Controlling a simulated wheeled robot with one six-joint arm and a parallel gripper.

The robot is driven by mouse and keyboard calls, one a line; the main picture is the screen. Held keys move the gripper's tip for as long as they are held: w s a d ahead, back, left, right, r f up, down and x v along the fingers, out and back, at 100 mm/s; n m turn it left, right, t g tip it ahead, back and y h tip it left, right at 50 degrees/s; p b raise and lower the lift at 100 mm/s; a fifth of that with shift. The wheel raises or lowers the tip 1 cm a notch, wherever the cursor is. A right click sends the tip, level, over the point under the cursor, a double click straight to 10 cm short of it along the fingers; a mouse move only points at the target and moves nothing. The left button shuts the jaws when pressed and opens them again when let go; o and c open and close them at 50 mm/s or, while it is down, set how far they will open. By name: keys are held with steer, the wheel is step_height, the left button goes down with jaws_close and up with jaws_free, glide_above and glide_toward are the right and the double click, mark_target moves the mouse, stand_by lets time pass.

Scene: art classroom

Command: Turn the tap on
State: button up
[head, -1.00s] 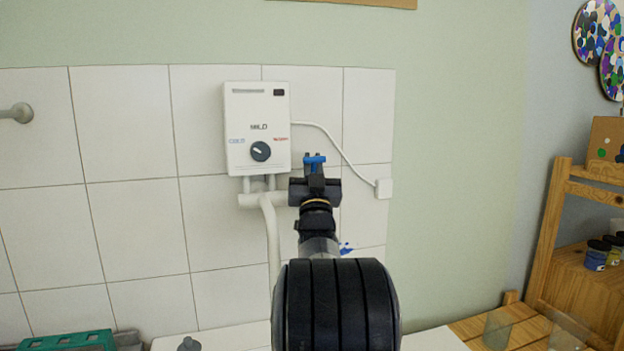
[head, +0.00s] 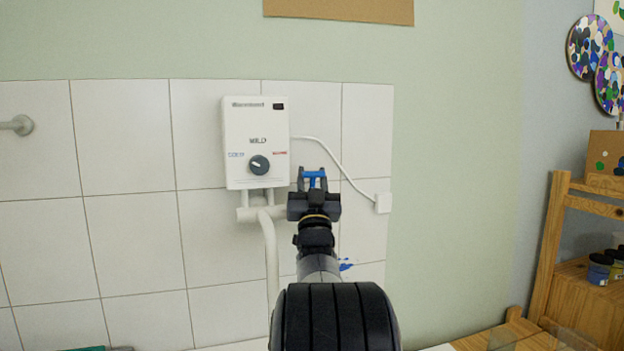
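The tap's blue lever (head: 315,175) shows just right of the white water heater (head: 257,125), by the white pipe fitting (head: 244,214) under it. My gripper (head: 312,178) points at the wall, with its fingers spread apart. The blue lever shows between the fingers, with a bit of space on the left side; I cannot tell whether either finger touches it. The tap's body is hidden behind my gripper. The white spout pipe (head: 271,262) hangs down from the fitting, and I see no water.
A white cable (head: 335,155) runs from the heater to a wall socket (head: 383,203) right of my gripper. A wooden shelf (head: 550,245) with paint jars (head: 599,269) stands at the right. The tiled wall (head: 130,240) at the left is mostly bare.

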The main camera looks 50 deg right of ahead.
steer(key=shift+f, duration=0.1)
steer(key=b+v, duration=0.2)
steer(key=v, duration=0.8)
steer(key=shift+s+a+f+b, duration=0.2)
steer(key=shift+s+a+b, duration=0.05)
steer(key=shift+b, duration=0.1)
steer(key=p+x, duration=0.3)
steer(key=x, duration=0.8)
steer(key=shift+f, duration=0.15)
